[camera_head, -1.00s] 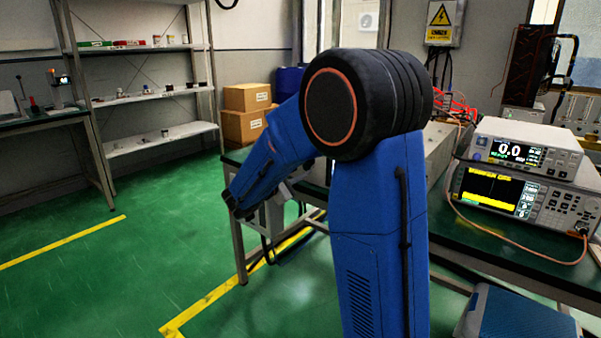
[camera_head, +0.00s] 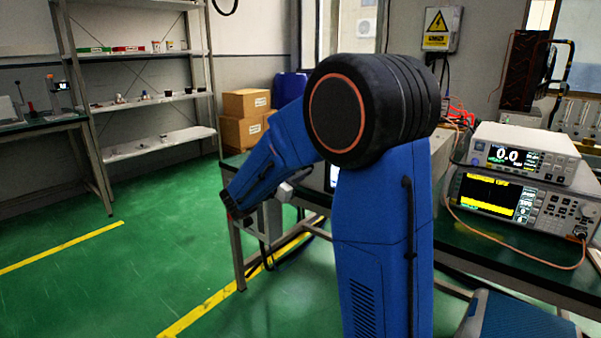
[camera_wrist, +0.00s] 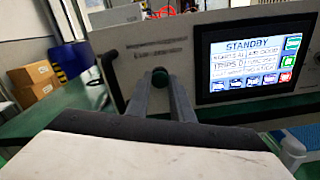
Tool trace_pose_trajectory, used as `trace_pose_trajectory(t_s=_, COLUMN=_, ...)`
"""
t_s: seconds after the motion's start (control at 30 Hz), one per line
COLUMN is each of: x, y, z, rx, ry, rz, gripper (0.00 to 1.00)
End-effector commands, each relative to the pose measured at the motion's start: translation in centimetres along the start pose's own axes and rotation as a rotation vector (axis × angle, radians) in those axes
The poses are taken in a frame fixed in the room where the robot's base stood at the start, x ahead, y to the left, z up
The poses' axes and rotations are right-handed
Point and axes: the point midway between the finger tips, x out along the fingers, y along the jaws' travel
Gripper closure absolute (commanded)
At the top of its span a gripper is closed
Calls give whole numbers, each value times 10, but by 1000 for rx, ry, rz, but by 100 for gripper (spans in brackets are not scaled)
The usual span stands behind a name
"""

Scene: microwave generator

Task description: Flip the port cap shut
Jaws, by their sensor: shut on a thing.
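The generator's light grey front panel (camera_wrist: 140,62) fills the upper part of the wrist view, with a lit screen (camera_wrist: 247,70) reading STANDBY. A small dark round piece, apparently the port cap (camera_wrist: 160,76), sits on the panel left of the screen. My gripper (camera_wrist: 160,84) reaches up to it, with its two grey fingers converging and their tips shut on it, one on each side. The port behind the cap is hidden, and I cannot tell the cap's hinge angle. In the head view my arm hides the gripper tips and most of the generator.
A black handle (camera_wrist: 112,80) stands out from the panel to the left of my fingers. Stacked instruments (camera_head: 520,180) with an orange cable stand on the bench at right. Cardboard boxes (camera_head: 245,118) and a shelf rack (camera_head: 150,97) are behind. The green floor at left is clear.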

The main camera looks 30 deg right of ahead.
Motion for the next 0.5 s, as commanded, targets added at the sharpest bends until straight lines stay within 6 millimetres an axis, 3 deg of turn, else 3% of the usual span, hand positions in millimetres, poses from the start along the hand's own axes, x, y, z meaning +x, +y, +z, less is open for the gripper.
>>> trace_pose_trajectory(t_s=0.33, x=0, y=0, z=-1, rx=-4, ry=2, rz=0, gripper=100)
trace_pose_trajectory(t_s=0.37, x=0, y=0, z=-1, rx=-4, ry=2, rz=0, gripper=72)
trace_pose_trajectory(t_s=0.4, x=0, y=0, z=-1, rx=-4, ry=2, rz=0, gripper=63)
trace_pose_trajectory(t_s=0.5, x=0, y=0, z=-1, rx=-3, ry=1, rz=0, gripper=60)
